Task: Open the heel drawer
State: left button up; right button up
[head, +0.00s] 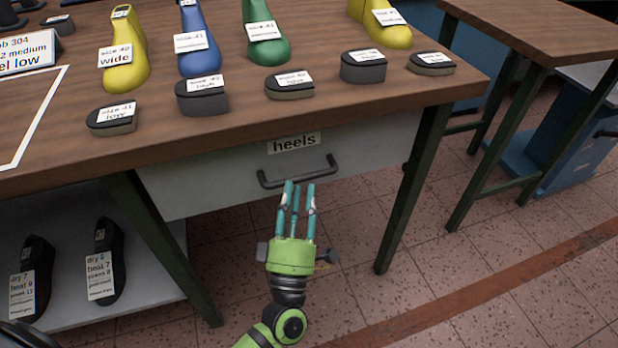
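The heel drawer (215,180) is a light grey front under the wooden bench top, labelled "heels" (294,143). It looks shut. Its dark bar handle (330,172) is fixed below the label. My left gripper (299,188), green with teal fingers, points up at the handle from below. Its fingers are apart with nothing seen between them. The fingertips overlap the lower edge of the handle in the picture; I cannot tell whether they touch it. My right gripper is not in view.
On the bench top (230,130) stand yellow, blue and green lasts and several dark labelled heel blocks (202,97). Bench legs (410,190) flank the drawer. Two dark labelled pieces (105,265) stand on a lower shelf at left. Another table (550,25) is at right. Floor below the drawer is open.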

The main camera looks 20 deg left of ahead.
aim_at(301, 181)
pick_arm(q)
jog(key=shift+x, duration=2)
jog(key=shift+f, duration=0.1)
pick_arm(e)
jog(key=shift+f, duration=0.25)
pick_arm(q)
grip_shut()
jog(key=shift+d, duration=0.1)
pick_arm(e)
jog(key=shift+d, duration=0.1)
